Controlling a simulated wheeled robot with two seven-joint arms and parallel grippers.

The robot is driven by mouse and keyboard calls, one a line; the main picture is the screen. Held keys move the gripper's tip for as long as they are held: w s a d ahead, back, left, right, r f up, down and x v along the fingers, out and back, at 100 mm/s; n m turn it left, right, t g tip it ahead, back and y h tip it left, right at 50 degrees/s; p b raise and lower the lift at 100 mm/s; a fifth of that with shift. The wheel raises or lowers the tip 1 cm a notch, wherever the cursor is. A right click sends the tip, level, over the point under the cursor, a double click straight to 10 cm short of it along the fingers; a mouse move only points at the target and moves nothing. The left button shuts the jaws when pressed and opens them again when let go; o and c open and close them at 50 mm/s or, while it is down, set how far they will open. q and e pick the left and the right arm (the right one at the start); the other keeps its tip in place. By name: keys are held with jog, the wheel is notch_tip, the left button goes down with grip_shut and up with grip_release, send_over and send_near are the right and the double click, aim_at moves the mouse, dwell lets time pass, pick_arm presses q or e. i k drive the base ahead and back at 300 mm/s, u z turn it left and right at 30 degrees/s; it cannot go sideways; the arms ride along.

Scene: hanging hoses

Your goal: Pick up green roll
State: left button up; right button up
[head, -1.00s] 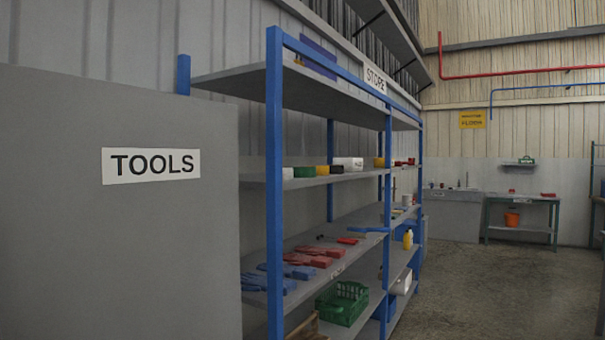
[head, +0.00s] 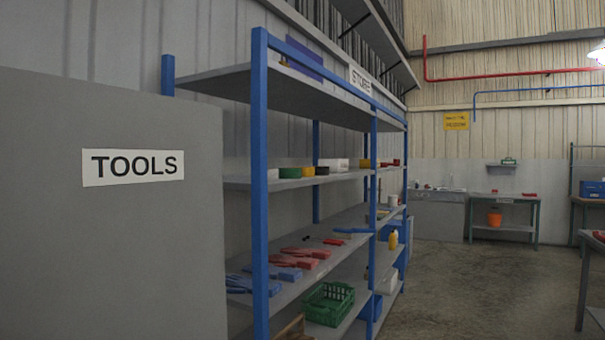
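A small green roll-like item (head: 290,172) sits on the upper-middle shelf of the blue-framed rack (head: 260,200), in a row with other small items. It is small in the picture, so its exact shape is hard to tell. A yellow item (head: 308,171) stands right beside it. Neither of my grippers shows in the head view.
A grey cabinet marked TOOLS (head: 120,240) fills the left foreground. The lower shelves hold red and blue tools (head: 300,252) and a green crate (head: 328,304). Open floor (head: 470,290) lies to the right of the rack. A table (head: 590,245) stands at the right edge.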

aim_at(284, 173)
jog(key=k, duration=1.15)
jog(key=z, duration=0.95)
jog(key=i, duration=2.05)
jog(key=u, duration=0.6)
jog(key=i, duration=1.15)
jog(key=u, duration=1.25)
